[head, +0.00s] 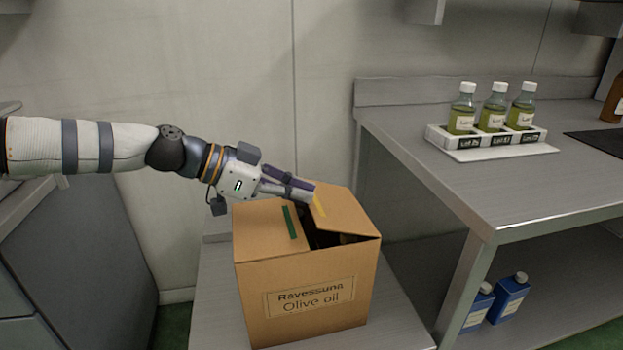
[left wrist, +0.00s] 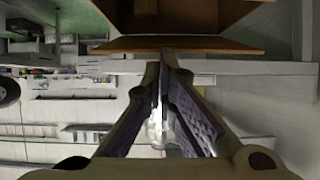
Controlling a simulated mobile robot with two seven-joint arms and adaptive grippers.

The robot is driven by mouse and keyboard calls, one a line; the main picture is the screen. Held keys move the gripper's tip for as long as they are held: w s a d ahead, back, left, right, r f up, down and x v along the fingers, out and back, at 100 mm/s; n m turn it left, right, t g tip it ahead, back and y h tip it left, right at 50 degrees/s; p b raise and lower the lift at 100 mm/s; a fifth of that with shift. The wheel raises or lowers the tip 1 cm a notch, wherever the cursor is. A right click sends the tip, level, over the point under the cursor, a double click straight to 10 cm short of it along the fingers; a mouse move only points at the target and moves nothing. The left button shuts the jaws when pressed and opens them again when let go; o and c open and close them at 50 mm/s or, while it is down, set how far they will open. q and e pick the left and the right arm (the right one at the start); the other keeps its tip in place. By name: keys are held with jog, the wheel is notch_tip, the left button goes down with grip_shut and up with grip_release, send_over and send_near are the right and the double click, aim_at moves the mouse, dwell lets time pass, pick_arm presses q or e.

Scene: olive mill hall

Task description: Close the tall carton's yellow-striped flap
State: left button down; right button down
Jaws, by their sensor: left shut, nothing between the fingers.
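The tall carton (head: 305,285) is brown, with "Ravessuna Olive oil" printed on its front. Its green-striped flap (head: 262,222) lies nearly flat over the left part of the top. Its yellow-striped flap (head: 345,212), on the right, is partly raised, and a dark gap shows beneath it. My left gripper (head: 312,193) is shut and empty, with its tips at the raised left edge of the yellow-striped flap. In the left wrist view my left gripper (left wrist: 166,60) points at a brown cardboard edge (left wrist: 180,45). I cannot tell whether the tips touch it. My right gripper is not in view.
The carton stands on a low metal surface (head: 215,300). A steel table (head: 450,185) at right holds a white rack (head: 500,140) with three bottles of green-yellow oil. Blue containers (head: 510,298) stand on its lower shelf. A wall is behind the carton.

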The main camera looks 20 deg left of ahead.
aim_at(300, 226)
pick_arm(q)
jog(key=shift+s+a+f+b, duration=0.2)
jog(key=shift+a+f, duration=0.05)
jog(key=shift+f, duration=0.45)
jog(key=shift+s+a+f+b, duration=0.15)
jog(key=shift+a+f, duration=0.05)
jog(key=shift+f, duration=0.45)
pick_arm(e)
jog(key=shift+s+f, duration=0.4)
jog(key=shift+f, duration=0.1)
pick_arm(q)
jog(key=shift+b+x, duration=0.45)
jog(key=shift+x, duration=0.4)
jog(key=v, duration=1.2)
jog(key=shift+s+a, duration=0.1)
jog(key=shift+s, duration=0.05)
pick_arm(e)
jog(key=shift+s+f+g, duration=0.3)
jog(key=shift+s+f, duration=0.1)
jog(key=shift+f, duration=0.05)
